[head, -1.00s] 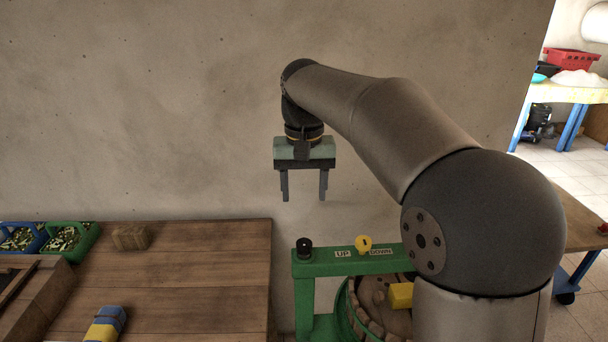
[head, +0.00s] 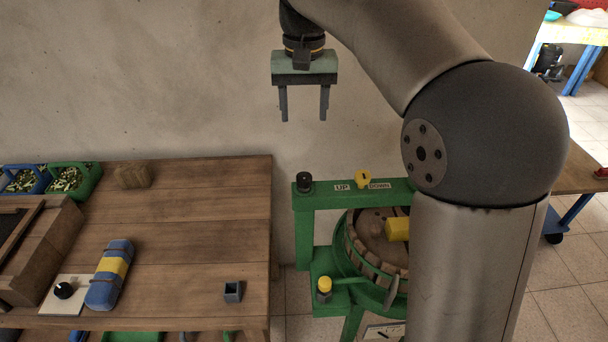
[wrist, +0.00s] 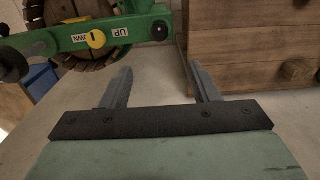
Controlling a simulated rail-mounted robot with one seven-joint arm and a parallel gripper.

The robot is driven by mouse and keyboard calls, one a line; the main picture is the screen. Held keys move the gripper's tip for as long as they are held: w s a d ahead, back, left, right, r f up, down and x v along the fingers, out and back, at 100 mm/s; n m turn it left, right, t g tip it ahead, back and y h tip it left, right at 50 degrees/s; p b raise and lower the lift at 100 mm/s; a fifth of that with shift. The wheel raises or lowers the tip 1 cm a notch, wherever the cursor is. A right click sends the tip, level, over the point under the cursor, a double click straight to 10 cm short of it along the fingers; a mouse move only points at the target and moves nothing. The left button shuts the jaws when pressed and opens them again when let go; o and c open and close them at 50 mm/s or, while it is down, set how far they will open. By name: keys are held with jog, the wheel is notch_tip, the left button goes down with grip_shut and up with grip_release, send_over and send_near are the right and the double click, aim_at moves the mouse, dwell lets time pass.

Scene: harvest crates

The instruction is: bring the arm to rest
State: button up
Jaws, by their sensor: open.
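My gripper (head: 304,104) hangs with its two grey fingers pointing down in front of the plain wall, above the gap between the wooden table and the green press. Its fingers are apart and nothing is between them. In the wrist view the gripper (wrist: 163,88) also shows open and empty. My arm reaches up and over from the right side of the head view.
The green press (head: 305,235) with UP and DOWN labels and a yellow knob stands below right.

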dwell(0.4)
jog(key=s+d+f, duration=0.7)
jog(key=s+f, duration=0.2)
jog(key=s, duration=0.3)
jog(key=s+d+f, duration=0.7)
jog(key=s+f, duration=0.3)
jog(key=s, duration=0.3)
jog(key=shift+s+d+f, duration=0.2)
jog(key=shift+d+f, duration=0.1)
